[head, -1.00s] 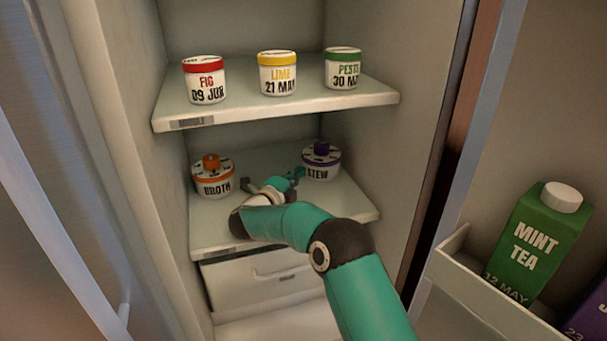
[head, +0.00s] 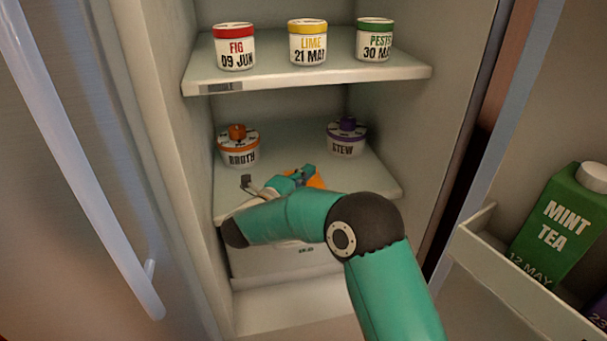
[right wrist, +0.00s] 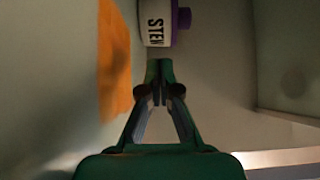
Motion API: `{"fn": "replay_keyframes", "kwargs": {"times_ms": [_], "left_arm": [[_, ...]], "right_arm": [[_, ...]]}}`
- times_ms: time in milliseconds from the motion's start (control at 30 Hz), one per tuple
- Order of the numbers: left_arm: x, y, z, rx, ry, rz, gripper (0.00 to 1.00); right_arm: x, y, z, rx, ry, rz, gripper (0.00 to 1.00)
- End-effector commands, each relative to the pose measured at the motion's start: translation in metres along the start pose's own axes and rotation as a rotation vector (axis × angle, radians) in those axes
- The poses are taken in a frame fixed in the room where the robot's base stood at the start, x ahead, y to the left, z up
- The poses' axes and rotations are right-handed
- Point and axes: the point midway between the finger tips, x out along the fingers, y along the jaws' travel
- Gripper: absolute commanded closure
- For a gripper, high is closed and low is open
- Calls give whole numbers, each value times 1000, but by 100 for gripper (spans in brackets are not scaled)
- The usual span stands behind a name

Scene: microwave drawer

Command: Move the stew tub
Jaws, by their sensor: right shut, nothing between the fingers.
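The stew tub (head: 346,141), white with a purple band and knob and the label STEW, stands upright on the lower fridge shelf, at the back right. It also shows at the top of the right wrist view (right wrist: 156,24). My right gripper (head: 306,174) is shut and empty in front of the tub, low over the shelf. In the right wrist view its closed fingertips (right wrist: 159,68) point at the tub, with a small gap between. An orange patch (head: 316,181) lies on the shelf, partly hidden by my gripper. My left gripper is not in view.
The broth tub (head: 239,149) stands left on the same shelf (head: 290,140). Fig (head: 235,48), lime (head: 307,43) and pesto (head: 375,41) tubs stand on the shelf above. A drawer (head: 285,262) is below. A mint tea carton (head: 560,215) stands in the door bin at right.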

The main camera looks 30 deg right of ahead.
Motion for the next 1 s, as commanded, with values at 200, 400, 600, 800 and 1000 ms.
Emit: {"fn": "replay_keyframes", "kwargs": {"times_ms": [200, 400, 600, 800, 1000], "left_arm": [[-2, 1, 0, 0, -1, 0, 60], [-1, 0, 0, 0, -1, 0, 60], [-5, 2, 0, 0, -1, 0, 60], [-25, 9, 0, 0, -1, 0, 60], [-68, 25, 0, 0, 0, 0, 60]], "right_arm": [[-13, 0, 0, 0, 1, 0, 100], [-13, 0, 0, 0, 1, 0, 100], [-13, -4, 0, 0, 1, 0, 72], [-13, -25, 0, 1, 2, 0, 38], [18, -57, -10, -323, -94, 14, 25]]}}
